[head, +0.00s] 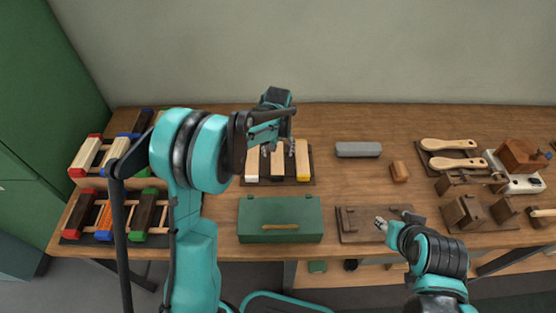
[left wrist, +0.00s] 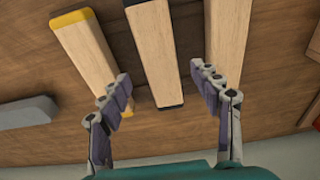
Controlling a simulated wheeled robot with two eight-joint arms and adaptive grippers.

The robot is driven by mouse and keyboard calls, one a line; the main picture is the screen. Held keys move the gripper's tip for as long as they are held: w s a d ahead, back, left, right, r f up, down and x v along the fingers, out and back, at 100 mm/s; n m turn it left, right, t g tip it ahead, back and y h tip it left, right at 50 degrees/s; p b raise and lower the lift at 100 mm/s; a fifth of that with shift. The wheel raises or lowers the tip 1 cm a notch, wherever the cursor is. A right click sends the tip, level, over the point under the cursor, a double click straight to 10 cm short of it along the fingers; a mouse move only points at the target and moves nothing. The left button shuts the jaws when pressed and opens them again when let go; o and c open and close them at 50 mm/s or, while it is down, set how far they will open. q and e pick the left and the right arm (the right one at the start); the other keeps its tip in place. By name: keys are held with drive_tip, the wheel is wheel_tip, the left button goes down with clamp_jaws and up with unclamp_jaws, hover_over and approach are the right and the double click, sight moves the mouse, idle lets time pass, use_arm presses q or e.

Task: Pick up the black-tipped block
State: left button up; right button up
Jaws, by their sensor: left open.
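Pale wooden blocks lie side by side on a dark board (head: 312,166) in the head view. The middle block (head: 277,165) has a dark tip; in the left wrist view this black-tipped block (left wrist: 152,45) shows a black lower end. A yellow-tipped block (head: 303,163) lies beside it, also in the left wrist view (left wrist: 88,45). Another pale block (left wrist: 228,30) lies on the other side. My left gripper (head: 278,149) is open and empty above the middle block, its fingers (left wrist: 168,100) on either side of its end in view, apart from it. My right gripper (head: 381,223) is near the bench's front.
A green box (head: 280,220) stands in front of the blocks. A grey bar (head: 358,149) and a small brown block (head: 399,171) lie to the right. Racks with coloured-end blocks (head: 115,215) stand at left. Wooden tools and brushes (head: 450,145) crowd the right.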

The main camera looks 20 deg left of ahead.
sight(277, 157)
use_arm(q)
wheel_tip(277, 157, down, 4)
drive_tip(key=shift+w+a+f+b, duration=0.1)
drive_tip(key=shift+f+b, duration=0.15)
drive_tip(key=shift+b, duration=0.7)
drive_tip(key=shift+r, duration=0.1)
drive_tip(key=shift+c, duration=0.3)
drive_tip(key=c, duration=1.3)
